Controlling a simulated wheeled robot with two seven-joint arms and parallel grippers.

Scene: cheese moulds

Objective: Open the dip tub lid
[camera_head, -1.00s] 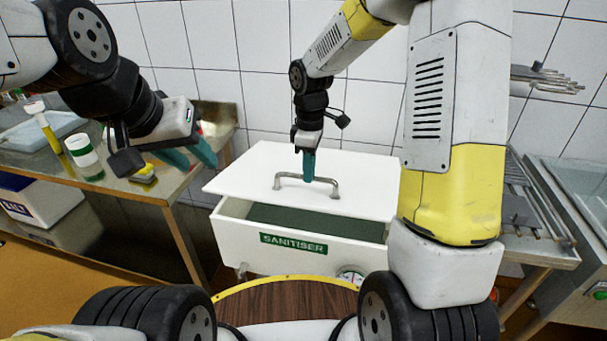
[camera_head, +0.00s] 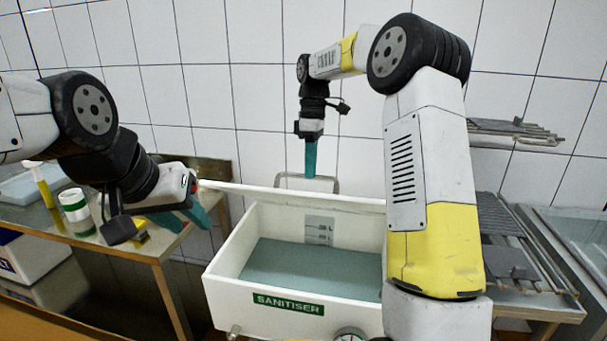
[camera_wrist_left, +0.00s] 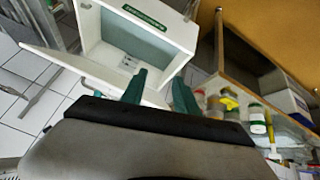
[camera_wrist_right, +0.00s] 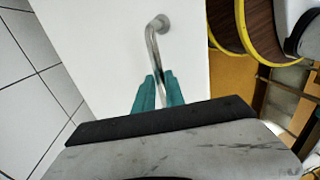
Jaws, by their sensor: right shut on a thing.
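The white dip tub (camera_head: 262,281), labelled SANITISER, stands open in front of me with grey-green liquid (camera_head: 305,268) inside. Its white lid (camera_head: 350,201) is raised along the back and seen nearly edge-on in the head view. The lid's broad white face (camera_wrist_right: 115,45) shows in the right wrist view. My right gripper (camera_head: 310,174) is shut on the lid's metal handle (camera_head: 337,184); the handle (camera_wrist_right: 151,48) runs between its fingers in the right wrist view. My left gripper (camera_head: 195,222) is open and empty, left of the tub above the side table.
A steel table (camera_head: 150,247) on the left holds a green-and-white container (camera_head: 76,212) and a yellow-handled tool (camera_head: 45,188). A rack with dark bars (camera_head: 505,235) stands at the right. The tiled wall (camera_head: 270,90) is close behind the tub.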

